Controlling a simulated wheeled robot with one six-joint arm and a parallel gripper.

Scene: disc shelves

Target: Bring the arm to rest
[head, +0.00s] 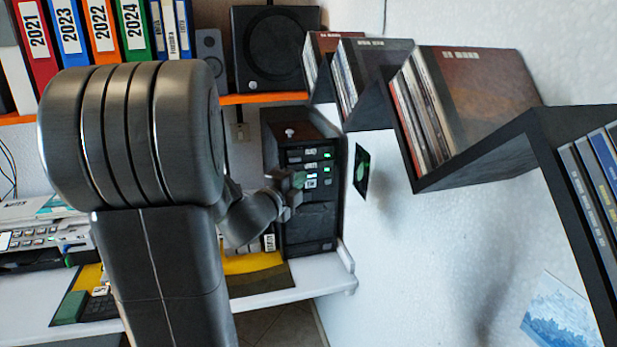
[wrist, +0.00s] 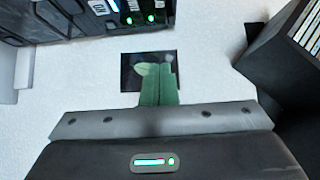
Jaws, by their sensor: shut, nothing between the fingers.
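My arm crosses the left half of the head view, its large dark joint in front. My gripper (head: 299,180) is at its far end, in front of the black computer tower (head: 305,225). In the wrist view my gripper (wrist: 157,70) shows two green fingers side by side, closed and with nothing held. Behind the fingertips is a small dark picture (wrist: 129,78) on the white wall. It also shows in the head view (head: 362,172), right of the gripper. I cannot tell how far the fingers are from the wall.
A black zigzag shelf (head: 480,172) with discs runs along the right wall. A white desk (head: 300,292) holds the tower and a printer (head: 45,240). Binders (head: 72,35) and a speaker (head: 272,50) stand on an orange shelf (head: 262,98). A blue picture (head: 560,312) is low on the wall.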

